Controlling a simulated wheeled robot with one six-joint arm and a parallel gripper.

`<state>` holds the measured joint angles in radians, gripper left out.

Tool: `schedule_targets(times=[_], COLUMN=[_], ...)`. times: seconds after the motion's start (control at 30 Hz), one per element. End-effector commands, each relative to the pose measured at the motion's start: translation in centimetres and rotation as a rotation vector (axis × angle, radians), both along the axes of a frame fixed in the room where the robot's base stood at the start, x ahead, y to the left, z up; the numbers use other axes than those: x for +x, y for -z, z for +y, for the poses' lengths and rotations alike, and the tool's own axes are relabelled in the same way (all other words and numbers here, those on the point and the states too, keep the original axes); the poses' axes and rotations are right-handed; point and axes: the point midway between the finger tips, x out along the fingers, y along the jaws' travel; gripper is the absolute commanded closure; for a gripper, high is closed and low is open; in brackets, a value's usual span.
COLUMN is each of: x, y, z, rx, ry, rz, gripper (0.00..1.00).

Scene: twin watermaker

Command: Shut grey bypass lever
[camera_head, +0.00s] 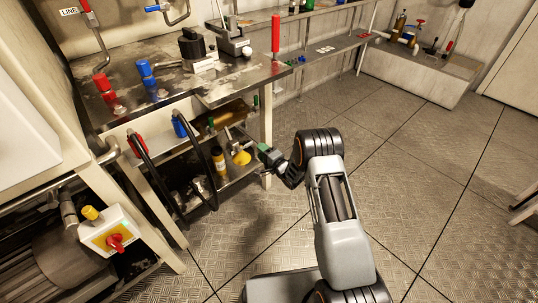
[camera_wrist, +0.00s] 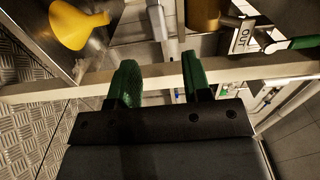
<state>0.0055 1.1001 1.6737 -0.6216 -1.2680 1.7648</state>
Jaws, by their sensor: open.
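My gripper (camera_head: 265,150) is at the right end of the steel bench, beside its lower shelf. In the wrist view my gripper (camera_wrist: 160,72) has its two green fingers apart with nothing held between them. A grey lever-like bar (camera_wrist: 156,20) hangs at the top middle of the wrist view, ahead of the gap and apart from the fingers. It looks like the grey bypass lever, but I cannot be sure. In the head view the grey lever is too small to tell.
A yellow funnel (camera_head: 242,158) stands on the lower shelf (camera_head: 236,178), close to my gripper; it also shows in the wrist view (camera_wrist: 75,25). A pale frame rail (camera_wrist: 60,88) crosses behind my fingers. Red and blue valves (camera_head: 108,92) stand on the bench top. Open floor (camera_head: 410,175) lies right.

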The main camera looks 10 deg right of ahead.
Motion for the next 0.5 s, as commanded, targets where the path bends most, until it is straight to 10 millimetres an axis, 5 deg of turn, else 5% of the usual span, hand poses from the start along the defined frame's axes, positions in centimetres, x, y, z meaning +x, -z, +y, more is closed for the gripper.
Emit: schedule_targets(times=[0.2, 0.5], x=[-2.6, -3.9], y=[-0.1, 0.0], z=[-1.8, -2.6], rx=[-0.001, 0.000], ry=[0.002, 0.000], rz=[0.001, -0.001], gripper=[0.55, 0.55])
